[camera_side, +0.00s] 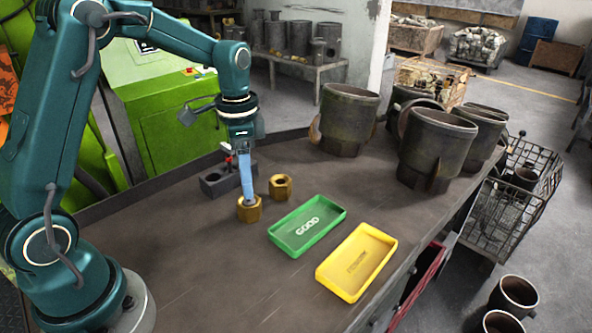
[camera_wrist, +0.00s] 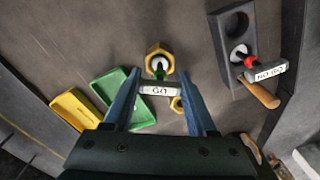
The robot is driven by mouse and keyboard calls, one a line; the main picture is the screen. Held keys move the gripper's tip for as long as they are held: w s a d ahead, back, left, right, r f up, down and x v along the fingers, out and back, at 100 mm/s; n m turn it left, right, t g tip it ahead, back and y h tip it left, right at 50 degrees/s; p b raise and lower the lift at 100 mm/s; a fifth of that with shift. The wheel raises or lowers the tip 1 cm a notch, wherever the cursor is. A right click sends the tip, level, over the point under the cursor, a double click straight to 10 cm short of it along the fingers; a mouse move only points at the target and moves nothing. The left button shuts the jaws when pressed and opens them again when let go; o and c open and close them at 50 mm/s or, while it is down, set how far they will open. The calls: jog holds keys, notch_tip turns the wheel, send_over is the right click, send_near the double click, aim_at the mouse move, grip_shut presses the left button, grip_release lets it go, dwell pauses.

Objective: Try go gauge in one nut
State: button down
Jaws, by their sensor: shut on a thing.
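My gripper (camera_side: 247,196) points down over a brass hex nut (camera_side: 249,210) on the bench. In the wrist view my gripper (camera_wrist: 159,88) is shut on the GO gauge (camera_wrist: 160,89) by its white labelled handle. The gauge's green part lies over the bore of the nut (camera_wrist: 152,50); how deep its end sits is hidden. A second nut (camera_side: 280,187) stands to the right and behind; it also shows in the wrist view (camera_wrist: 177,104). The green GOOD tray (camera_side: 307,227) and the yellow tray (camera_side: 357,262) look empty.
A dark gauge block (camera_side: 213,183) stands behind the nut, with one hole empty and the red-collared NO-GO gauge (camera_wrist: 265,71) in the other. Large dark castings (camera_side: 436,148) crowd the bench's far right. The front of the bench is clear.

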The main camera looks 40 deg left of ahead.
jog(key=shift+r, duration=1)
jog(key=shift+r, duration=0.55)
jog(key=shift+r, duration=1.9)
